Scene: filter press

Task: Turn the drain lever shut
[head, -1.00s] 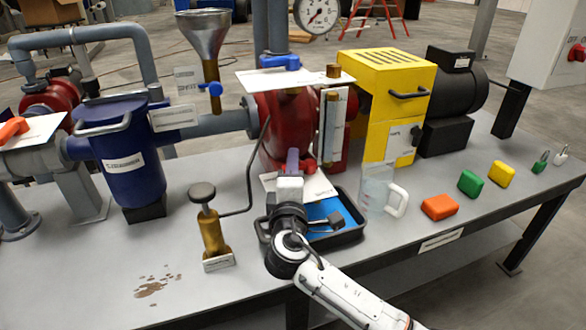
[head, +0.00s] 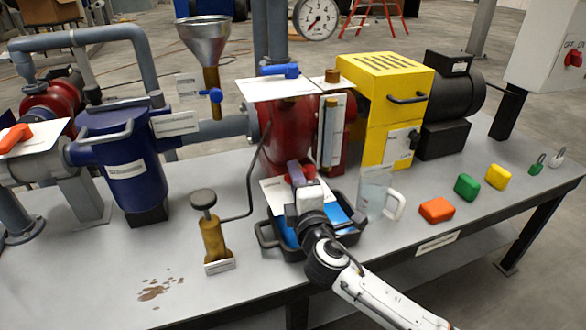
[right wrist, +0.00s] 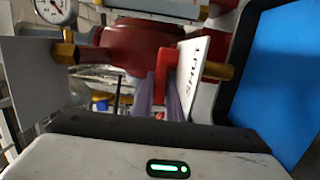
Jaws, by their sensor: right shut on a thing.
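My right gripper (head: 296,168) is at the drain under the red pump casing (head: 284,140), its purple finger pads shut on the red drain lever (head: 309,171). In the right wrist view the lever (right wrist: 163,75) runs down between the two pads (right wrist: 160,106). A white label plate (right wrist: 190,72) beside it reads SHUT, and a brass fitting (right wrist: 218,71) shows right of the plate. In the head view the gripper hides much of the lever and plate, so its exact angle is hard to tell. My left gripper is out of view.
A black tray (head: 267,236) with a blue bottom lies under the gripper. A clear jug (head: 374,192) stands close right of it. A brass hand pump (head: 211,238) with a bent pipe stands left. Coloured blocks lie farther right. The front-left table is clear apart from a brown spill (head: 155,289).

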